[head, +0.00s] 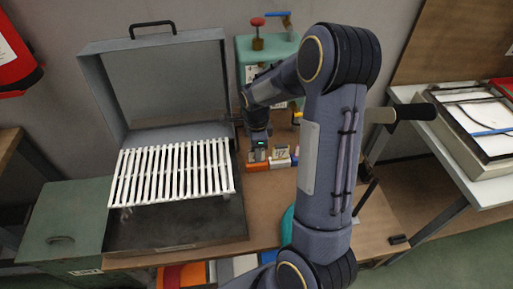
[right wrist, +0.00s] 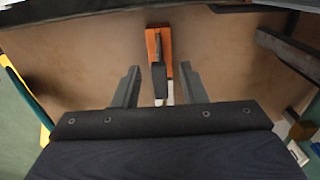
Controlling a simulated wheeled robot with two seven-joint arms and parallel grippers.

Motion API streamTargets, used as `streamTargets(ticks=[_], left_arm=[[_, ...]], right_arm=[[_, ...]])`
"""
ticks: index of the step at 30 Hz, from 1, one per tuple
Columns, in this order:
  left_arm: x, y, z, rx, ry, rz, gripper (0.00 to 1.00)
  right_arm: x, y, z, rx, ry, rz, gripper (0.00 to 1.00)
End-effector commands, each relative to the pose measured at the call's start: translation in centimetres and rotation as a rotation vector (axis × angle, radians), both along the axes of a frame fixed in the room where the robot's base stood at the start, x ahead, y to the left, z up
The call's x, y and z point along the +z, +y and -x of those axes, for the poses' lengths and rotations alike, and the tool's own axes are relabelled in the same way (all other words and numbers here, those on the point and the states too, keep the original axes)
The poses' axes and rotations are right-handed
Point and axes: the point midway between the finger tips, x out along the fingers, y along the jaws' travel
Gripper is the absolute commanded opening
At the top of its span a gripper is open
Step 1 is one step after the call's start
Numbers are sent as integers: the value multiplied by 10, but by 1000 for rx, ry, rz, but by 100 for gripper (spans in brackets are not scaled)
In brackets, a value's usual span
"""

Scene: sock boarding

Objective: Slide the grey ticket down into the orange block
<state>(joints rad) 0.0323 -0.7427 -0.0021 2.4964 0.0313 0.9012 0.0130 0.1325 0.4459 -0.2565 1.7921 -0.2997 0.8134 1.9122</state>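The orange block (head: 257,167) sits on the bench beneath my right gripper (head: 258,152) in the head view. In the right wrist view the orange block (right wrist: 166,42) lies ahead, between and beyond the fingertips. A dark grey upright piece, seemingly the grey ticket (right wrist: 159,80), stands over the block and reaches back towards the camera. My right gripper (right wrist: 159,84) is open, with one finger on each side of the ticket and a gap to both. How deep the ticket sits in the block cannot be told. My left gripper is not in view.
Beside the orange block stand a block with a tan numbered card (head: 280,153) and a blue-and-white block (head: 295,156). A grey open-lidded box with a white slatted rack (head: 175,170) is left. A green press-like stand (head: 262,47) is behind. A side table (head: 475,180) is right.

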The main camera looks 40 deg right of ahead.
Motion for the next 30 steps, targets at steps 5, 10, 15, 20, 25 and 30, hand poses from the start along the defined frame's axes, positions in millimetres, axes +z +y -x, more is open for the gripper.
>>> streamTargets(ticks=[5,10,15,20,25,30], left_arm=[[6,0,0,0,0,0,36],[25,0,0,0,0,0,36],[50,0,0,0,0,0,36],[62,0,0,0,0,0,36],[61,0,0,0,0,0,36],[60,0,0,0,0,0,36]], right_arm=[[7,0,0,0,0,0,38],[31,0,0,1,-1,0,38],[63,0,0,0,-2,1,38],[79,0,0,0,0,0,38],[78,0,0,0,1,0,38],[78,0,0,0,0,0,38]])
